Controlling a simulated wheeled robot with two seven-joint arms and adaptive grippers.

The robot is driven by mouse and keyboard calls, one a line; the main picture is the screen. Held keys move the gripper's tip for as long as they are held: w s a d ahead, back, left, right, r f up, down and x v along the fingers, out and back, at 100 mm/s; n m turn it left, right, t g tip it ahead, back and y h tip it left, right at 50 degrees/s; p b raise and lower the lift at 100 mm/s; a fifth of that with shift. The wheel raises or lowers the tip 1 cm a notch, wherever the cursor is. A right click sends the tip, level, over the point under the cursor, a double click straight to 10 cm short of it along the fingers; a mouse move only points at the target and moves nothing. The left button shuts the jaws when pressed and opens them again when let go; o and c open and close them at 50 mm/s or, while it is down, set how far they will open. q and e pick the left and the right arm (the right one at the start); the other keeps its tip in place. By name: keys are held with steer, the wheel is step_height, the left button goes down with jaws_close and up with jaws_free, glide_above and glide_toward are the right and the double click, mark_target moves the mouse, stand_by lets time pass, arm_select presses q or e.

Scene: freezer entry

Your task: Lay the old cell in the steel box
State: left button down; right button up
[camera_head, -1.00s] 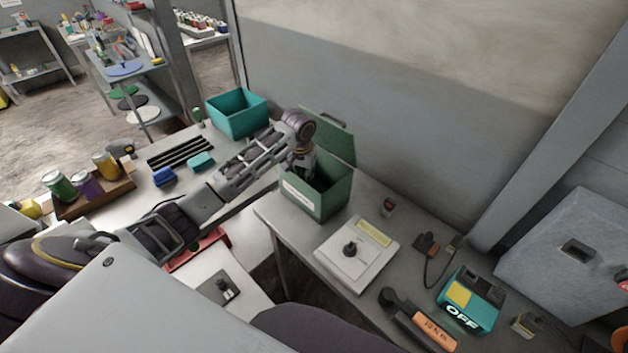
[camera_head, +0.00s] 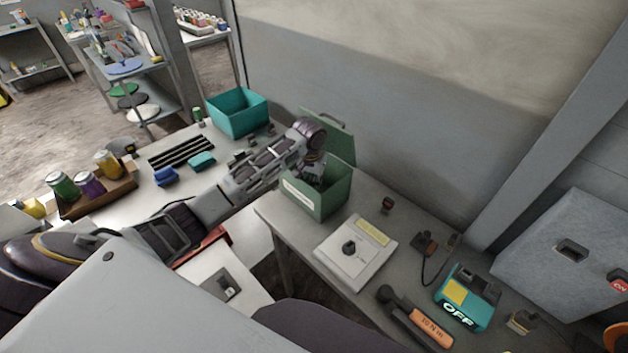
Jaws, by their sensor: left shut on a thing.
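The steel box is a green box (camera_head: 318,203) with its lid (camera_head: 331,137) standing open at the back, on the right-hand bench. My left gripper (camera_head: 312,176) points down into the mouth of this box. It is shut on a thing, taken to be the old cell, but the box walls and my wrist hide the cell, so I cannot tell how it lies. My right gripper is not in view.
A white square plate with a black knob (camera_head: 343,257) lies right of the box. A teal device marked OFF (camera_head: 465,299) and an orange-handled tool (camera_head: 430,325) lie further right. A teal bin (camera_head: 237,112) and a tray of jars (camera_head: 97,194) stand on the left bench.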

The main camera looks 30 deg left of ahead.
arm_select(q)
steer(key=shift+f, duration=0.45)
steer(key=c, duration=1.4)
jaws_free()
steer(key=shift+r, duration=0.2)
steer(key=shift+r, duration=0.6)
steer(key=r, duration=0.4)
steer(key=s+r+b, duration=0.1)
steer(key=r, duration=0.2)
steer(key=r+b, duration=0.1)
steer(key=r, duration=0.3)
steer(key=shift+s+r, duration=0.3)
steer(key=shift+s, duration=0.1)
steer(key=shift+s+d+f, duration=0.1)
steer(key=shift+f, duration=0.05)
